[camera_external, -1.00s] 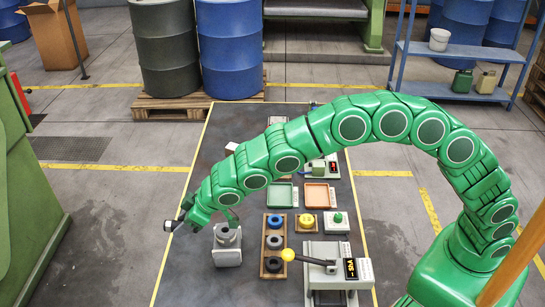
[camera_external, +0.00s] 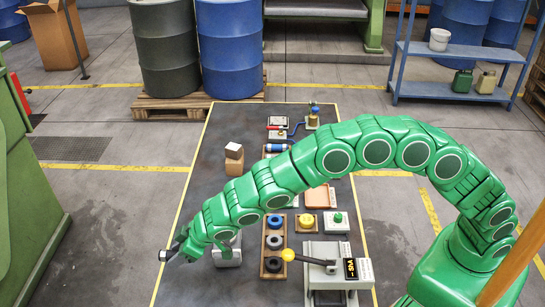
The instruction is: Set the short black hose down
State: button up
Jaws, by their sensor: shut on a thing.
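My gripper (camera_external: 180,248) is at the left end of my green arm, over the left edge of the dark mat (camera_external: 185,285). It is shut on a small dark piece with a pale end, which looks like the short black hose (camera_external: 165,255). The hose sticks out to the left of the jaws and appears to be held above the mat; its exact height is unclear. The fingers are small and partly hidden by the wrist.
A grey metal block (camera_external: 228,256) stands just right of my gripper, partly covered by my arm. Beyond it are a wooden rack (camera_external: 274,265) with rings and a yellow-knobbed lever (camera_external: 288,255). A brown box (camera_external: 234,165) stands farther back. The mat's front left is clear.

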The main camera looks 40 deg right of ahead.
jog(key=shift+f, duration=5.25)
jog(key=shift+f, duration=0.15)
jog(key=o, duration=1.1)
jog(key=shift+o, duration=0.2)
jog(key=shift+v, duration=0.9)
jog(key=v, duration=1)
jog(key=shift+r, duration=0.25)
jog(key=shift+d, duration=0.15)
